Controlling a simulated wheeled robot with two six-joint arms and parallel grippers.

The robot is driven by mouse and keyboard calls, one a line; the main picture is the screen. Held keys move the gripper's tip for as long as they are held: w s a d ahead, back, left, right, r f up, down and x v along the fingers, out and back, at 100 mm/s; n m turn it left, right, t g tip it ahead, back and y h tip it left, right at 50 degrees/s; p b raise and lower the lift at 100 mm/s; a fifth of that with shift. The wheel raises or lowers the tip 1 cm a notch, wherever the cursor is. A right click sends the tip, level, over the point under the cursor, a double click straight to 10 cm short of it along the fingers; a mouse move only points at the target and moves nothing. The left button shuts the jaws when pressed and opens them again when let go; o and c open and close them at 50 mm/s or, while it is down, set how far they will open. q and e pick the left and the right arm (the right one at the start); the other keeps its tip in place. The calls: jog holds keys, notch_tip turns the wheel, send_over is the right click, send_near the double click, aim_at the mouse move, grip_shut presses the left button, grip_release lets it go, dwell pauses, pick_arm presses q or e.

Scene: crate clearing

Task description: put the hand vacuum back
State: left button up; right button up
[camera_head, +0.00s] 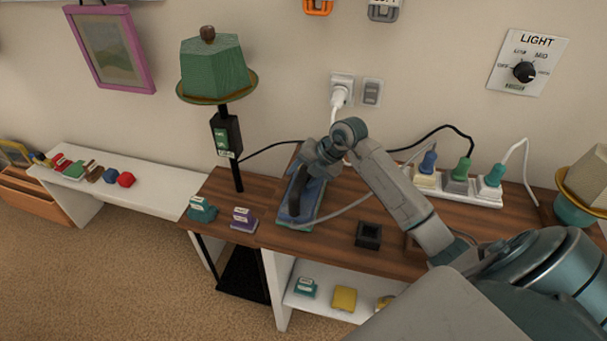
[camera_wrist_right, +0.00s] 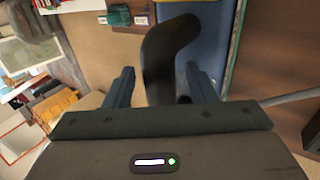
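A long blue thing with a black curved handle, which looks like the hand vacuum (camera_head: 309,208), lies on the brown tabletop left of centre, partly hidden by my right arm. In the right wrist view its black handle (camera_wrist_right: 160,62) stands between my right gripper's two fingers (camera_wrist_right: 162,82). The fingers are apart, with a visible gap beside the handle. In the head view my right gripper (camera_head: 311,168) is over the blue thing, fingertips hard to make out. A dark square holder (camera_head: 368,234), open at the top, stands to the right. My left gripper is out of view.
A power strip (camera_head: 458,190) with several plugs lies at the back right. A green-shaded lamp (camera_head: 213,70) stands left. Small teal (camera_head: 202,209) and purple (camera_head: 243,219) items sit at the left. A grey cable crosses the tabletop near my arm.

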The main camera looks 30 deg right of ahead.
jog(key=shift+f, duration=0.1)
jog(key=shift+d+b, duration=0.1)
jog(key=shift+b, duration=0.2)
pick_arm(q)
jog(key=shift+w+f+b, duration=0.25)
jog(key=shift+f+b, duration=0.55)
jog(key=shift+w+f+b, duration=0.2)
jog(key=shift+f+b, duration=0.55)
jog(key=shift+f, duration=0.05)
pick_arm(e)
jog(key=v, duration=1)
jog(key=shift+d+r, duration=0.2)
jog(key=shift+r, duration=0.05)
